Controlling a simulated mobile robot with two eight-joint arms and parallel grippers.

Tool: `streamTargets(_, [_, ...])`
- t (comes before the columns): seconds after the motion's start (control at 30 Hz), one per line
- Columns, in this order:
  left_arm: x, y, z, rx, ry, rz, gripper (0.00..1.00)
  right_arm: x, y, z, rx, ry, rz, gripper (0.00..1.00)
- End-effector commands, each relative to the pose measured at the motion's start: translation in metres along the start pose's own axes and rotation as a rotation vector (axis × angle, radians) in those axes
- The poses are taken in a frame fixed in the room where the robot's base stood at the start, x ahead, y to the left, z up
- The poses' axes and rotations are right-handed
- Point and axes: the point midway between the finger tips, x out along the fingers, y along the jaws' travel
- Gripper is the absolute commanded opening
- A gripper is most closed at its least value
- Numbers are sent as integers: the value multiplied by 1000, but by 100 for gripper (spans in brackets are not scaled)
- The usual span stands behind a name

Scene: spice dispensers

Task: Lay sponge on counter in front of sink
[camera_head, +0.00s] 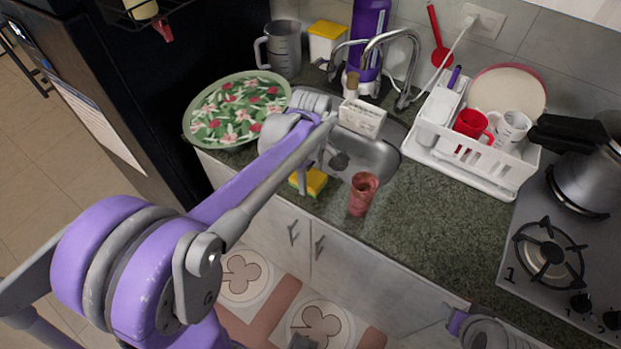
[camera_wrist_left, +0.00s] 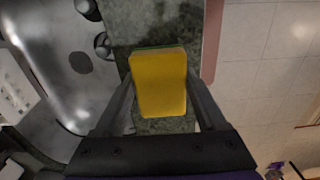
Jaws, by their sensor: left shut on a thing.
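The sponge (camera_head: 314,182) is yellow with a thin green layer. My left gripper (camera_head: 310,168) is shut on it, at the narrow counter strip (camera_head: 335,197) in front of the sink (camera_head: 375,158). In the left wrist view the sponge (camera_wrist_left: 158,82) sits between the two fingers, yellow face toward the camera, over the strip between the basin and the counter's front edge. I cannot tell whether it touches the counter. My left arm hides part of the sink. An arm part of mine shows at the lower right of the head view, but no right gripper fingers show.
A reddish cup (camera_head: 362,194) stands on the counter just right of the sponge. A white caddy (camera_head: 362,117) is at the sink, behind my gripper. A floral plate (camera_head: 236,110) lies left, and a dish rack (camera_head: 470,150) stands right. Counter right of the cup is clear.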

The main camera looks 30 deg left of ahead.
Motion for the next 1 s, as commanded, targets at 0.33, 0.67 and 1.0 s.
streamTargets(0.33, [9,0,0,0,0,0,4,1,0,1,0,-1,0,50])
streamTargets(0.67, [12,0,0,0,0,0,100,2,0,3,0,-2,0,50])
streamTargets(1.0, [-1,0,0,0,0,0,100,0,0,0,0,0,0,50])
